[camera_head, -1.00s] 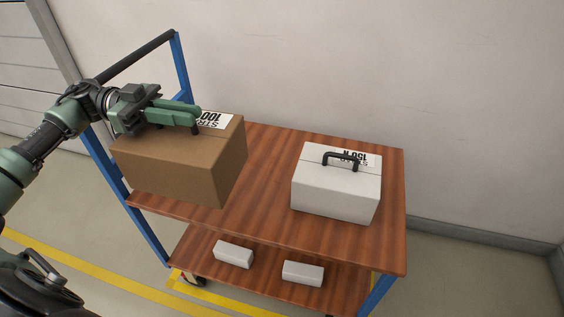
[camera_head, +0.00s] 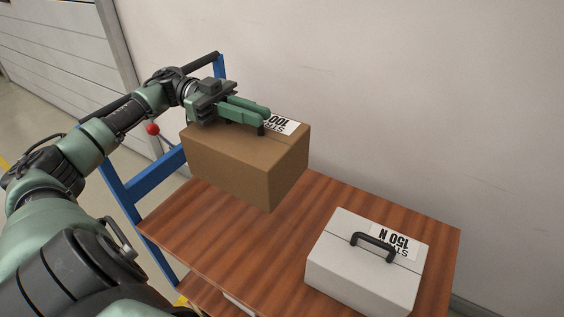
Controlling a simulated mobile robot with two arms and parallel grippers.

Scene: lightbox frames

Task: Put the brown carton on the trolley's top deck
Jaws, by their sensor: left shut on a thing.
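The brown carton (camera_head: 232,168) has a white label on top and hangs upright from my left gripper (camera_head: 262,116). The gripper is shut at the carton's top, on its dark handle, which is mostly hidden by the fingers. In the picture the carton overlaps the back left part of the trolley's brown wooden top deck (camera_head: 215,235). I cannot tell whether its underside touches the deck. My right gripper is not in view.
A white case (camera_head: 355,275) with a black handle and a "150 N" label stands on the deck's right part. The trolley's blue frame (camera_head: 150,180) rises at the left. A pale wall (camera_head: 420,90) stands behind. Bare deck shows between carton and case.

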